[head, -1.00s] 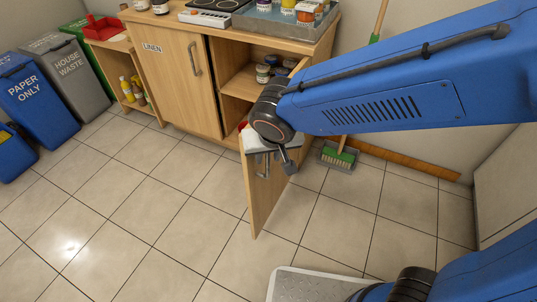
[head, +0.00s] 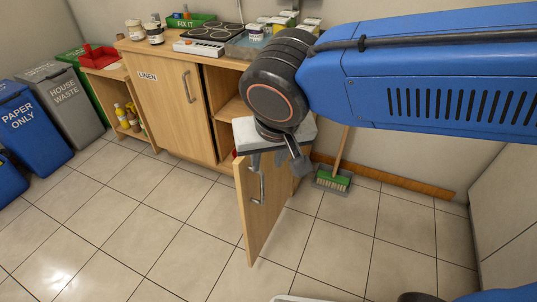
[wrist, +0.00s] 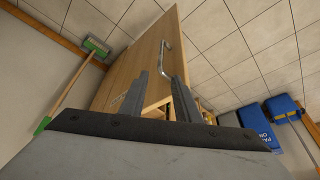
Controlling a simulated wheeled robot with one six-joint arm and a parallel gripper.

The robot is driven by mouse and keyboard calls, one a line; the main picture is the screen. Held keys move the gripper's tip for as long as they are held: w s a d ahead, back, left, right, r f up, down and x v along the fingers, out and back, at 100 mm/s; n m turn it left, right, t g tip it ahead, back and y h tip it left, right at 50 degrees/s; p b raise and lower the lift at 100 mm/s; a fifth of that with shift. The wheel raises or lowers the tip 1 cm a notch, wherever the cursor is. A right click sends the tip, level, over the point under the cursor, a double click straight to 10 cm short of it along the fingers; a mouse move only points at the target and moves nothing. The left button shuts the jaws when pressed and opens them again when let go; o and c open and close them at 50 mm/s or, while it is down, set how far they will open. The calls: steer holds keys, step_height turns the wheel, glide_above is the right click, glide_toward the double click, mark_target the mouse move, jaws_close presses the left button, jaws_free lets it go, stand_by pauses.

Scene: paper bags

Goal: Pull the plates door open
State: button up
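The open wooden door (head: 265,220) swings out from the right part of the cabinet, well clear of its frame. I cannot tell whether a finger touches the door.
The linen door (head: 172,95) is closed. Bottles stand on the shelf at left, near a house waste bin (head: 68,105) and a blue paper bin (head: 25,130). A broom (head: 334,178) stands by the wall at right. The tiled floor (head: 150,220) in front is clear.

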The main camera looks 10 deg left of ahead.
steer(key=shift+v, duration=1.05)
steer(key=w+d+m, duration=0.1)
steer(key=w+d, duration=0.3)
steer(key=d, duration=0.6)
steer(key=s+d+f+m, duration=0.1)
steer(key=s+d+f, duration=0.1)
steer(key=d, duration=0.6)
steer(key=s+d+f+m+h, duration=0.1)
steer(key=d+f, duration=0.2)
steer(key=d, duration=0.6)
steer(key=s+d+f+m, duration=0.1)
steer(key=s+d+f, duration=0.1)
steer(key=d, duration=0.6)
steer(key=shift+s+d+f+t+h, duration=0.3)
steer(key=shift+s+d+f+h, duration=0.05)
steer(key=shift+s+h, duration=0.05)
